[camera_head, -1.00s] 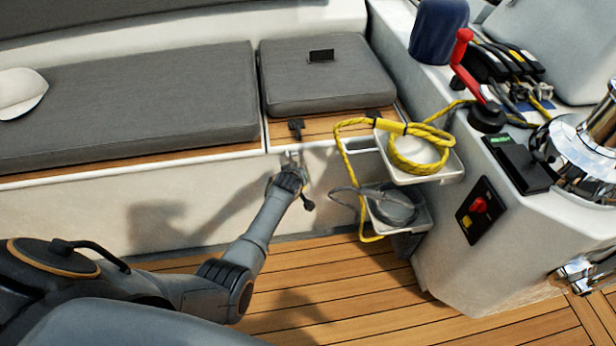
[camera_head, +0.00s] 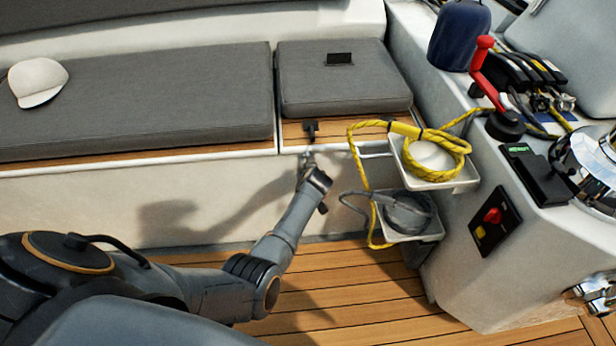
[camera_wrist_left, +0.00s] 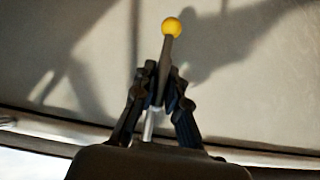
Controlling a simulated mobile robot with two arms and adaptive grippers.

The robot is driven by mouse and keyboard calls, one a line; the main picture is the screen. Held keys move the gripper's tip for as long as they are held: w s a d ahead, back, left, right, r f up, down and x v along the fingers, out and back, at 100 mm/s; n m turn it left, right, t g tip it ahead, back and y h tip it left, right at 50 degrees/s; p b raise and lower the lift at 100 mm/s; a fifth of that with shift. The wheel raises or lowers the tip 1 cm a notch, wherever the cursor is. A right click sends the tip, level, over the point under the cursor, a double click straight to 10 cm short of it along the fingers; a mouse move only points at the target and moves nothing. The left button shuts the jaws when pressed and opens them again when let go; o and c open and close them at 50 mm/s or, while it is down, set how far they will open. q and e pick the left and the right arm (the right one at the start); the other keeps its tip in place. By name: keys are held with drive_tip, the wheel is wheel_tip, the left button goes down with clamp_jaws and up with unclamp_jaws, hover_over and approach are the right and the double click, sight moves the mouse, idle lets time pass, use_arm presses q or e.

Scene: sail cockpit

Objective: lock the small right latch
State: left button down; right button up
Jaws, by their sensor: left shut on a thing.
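The small right latch is a lever with a yellow ball (camera_wrist_left: 172,27) on a dark tapered stem in the left wrist view. My left gripper (camera_wrist_left: 160,85) is shut on this stem, with the ball sticking out beyond the fingertips. In the head view the gripper (camera_head: 308,158) is at the front face of the bench, just below a small dark fitting (camera_head: 311,129) on the wood strip under the short right cushion (camera_head: 342,85). The lever is too small to make out there. My right gripper is not in view.
To the right, white trays (camera_head: 465,183) hold coiled yellow rope (camera_head: 428,133) and a dark coil, close beside the left gripper. The console with a red-handled lever (camera_head: 482,60) stands farther right. A white cap (camera_head: 38,80) lies on the long cushion. The wooden floor is clear.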

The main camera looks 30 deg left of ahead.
use_arm(q)
drive_tip(key=c, duration=1.4)
unclamp_jaws()
drive_tip(key=v, duration=0.7)
drive_tip(key=shift+s, duration=0.15)
drive_tip(key=shift+r, duration=0.15)
